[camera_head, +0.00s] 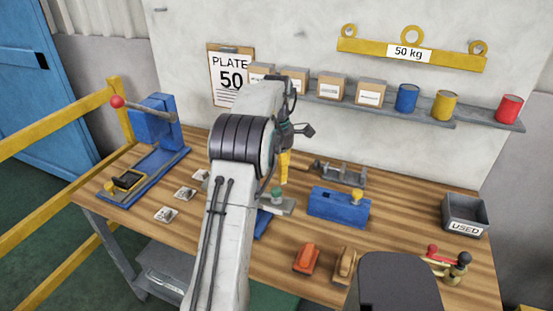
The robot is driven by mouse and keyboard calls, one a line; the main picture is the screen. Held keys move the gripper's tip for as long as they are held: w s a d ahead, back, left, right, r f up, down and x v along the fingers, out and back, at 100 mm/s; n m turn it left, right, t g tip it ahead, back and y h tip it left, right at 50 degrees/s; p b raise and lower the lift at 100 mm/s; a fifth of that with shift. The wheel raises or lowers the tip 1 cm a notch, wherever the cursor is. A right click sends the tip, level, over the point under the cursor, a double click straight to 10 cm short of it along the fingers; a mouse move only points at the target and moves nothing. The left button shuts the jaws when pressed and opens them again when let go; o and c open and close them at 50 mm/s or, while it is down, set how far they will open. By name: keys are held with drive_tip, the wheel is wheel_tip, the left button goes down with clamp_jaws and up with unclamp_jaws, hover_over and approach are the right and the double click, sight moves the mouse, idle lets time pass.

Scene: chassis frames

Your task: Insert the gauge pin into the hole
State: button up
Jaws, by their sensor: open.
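My gripper (284,178) hangs over the middle of the bench, partly hidden behind my arm. Its yellow end points down; the gap between its fingers is too small to make out. Below it, a teal-headed piece (277,195) stands on a small grey block (285,207), partly hidden by my arm. To the right, a blue block (335,205) has a yellow knob (357,194) at its right end. I cannot tell which of these pieces is the gauge pin. No hole shows clearly.
A grey fixture (340,173) stands behind the blue block. A grey USED bin (465,212) is at right. Orange (306,258) and tan (345,265) pieces and a red-knobbed clamp (448,262) are in front. A blue press (152,130) stands at left. Bare wood (400,205) lies before the bin.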

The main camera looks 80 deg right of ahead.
drive_tip(key=shift+r, duration=1.95)
